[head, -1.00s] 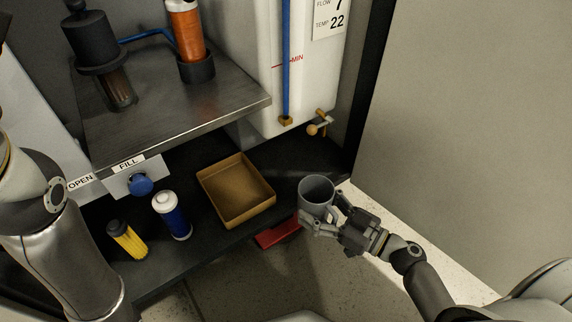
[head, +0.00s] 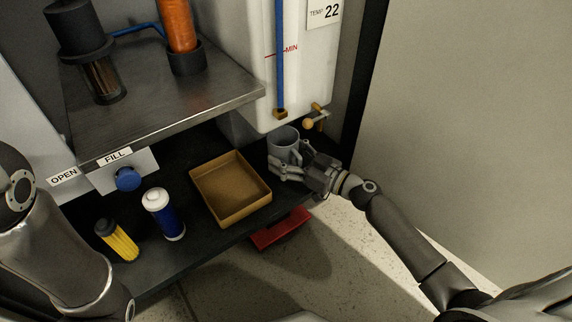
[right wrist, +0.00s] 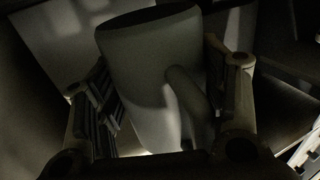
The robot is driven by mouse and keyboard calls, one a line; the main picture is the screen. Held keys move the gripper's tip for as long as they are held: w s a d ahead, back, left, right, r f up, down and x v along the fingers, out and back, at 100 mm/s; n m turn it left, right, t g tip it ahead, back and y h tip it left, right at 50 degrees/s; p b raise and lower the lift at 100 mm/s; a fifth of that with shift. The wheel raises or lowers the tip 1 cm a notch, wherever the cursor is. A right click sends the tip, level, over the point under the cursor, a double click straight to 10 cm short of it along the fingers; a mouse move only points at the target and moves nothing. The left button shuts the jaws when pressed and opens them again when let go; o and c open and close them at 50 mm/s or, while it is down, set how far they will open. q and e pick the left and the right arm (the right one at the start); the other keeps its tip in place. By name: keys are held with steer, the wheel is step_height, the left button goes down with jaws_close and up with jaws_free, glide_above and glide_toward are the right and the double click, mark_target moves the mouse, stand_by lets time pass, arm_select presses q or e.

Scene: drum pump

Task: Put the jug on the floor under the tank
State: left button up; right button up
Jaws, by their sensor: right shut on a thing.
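The grey jug (head: 283,146) is upright in the head view, below the white tank (head: 299,85) and just left of its small tap (head: 313,122). My right gripper (head: 296,174) is shut on the jug from the right, with fingers on both sides of it. In the right wrist view the jug (right wrist: 152,75) stands between the two fingers, its handle toward the camera. I cannot tell whether the jug's base touches the dark floor (head: 216,142) of the cabinet. Only part of my left arm shows at the left edge; its gripper is out of view.
A tan tray (head: 263,199) lies left of the jug. A blue-and-white cartridge (head: 163,215) and a yellow filter (head: 117,240) stand farther left. A metal shelf (head: 160,115) overhangs at upper left. A red pedal-like piece (head: 280,230) sits below the front edge. A wall closes the right.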

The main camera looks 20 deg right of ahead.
step_height(320, 180, down, 4)
steer(key=shift+w+r+b, duration=0.15)
steer(key=shift+r+b, duration=0.1)
steer(key=shift+b, duration=1)
steer(key=shift+f, duration=0.15)
steer(key=o, duration=1.6)
steer(key=shift+r, duration=0.25)
steer(key=p+v, duration=0.2)
steer(key=v, duration=1)
steer(key=shift+p, duration=0.35)
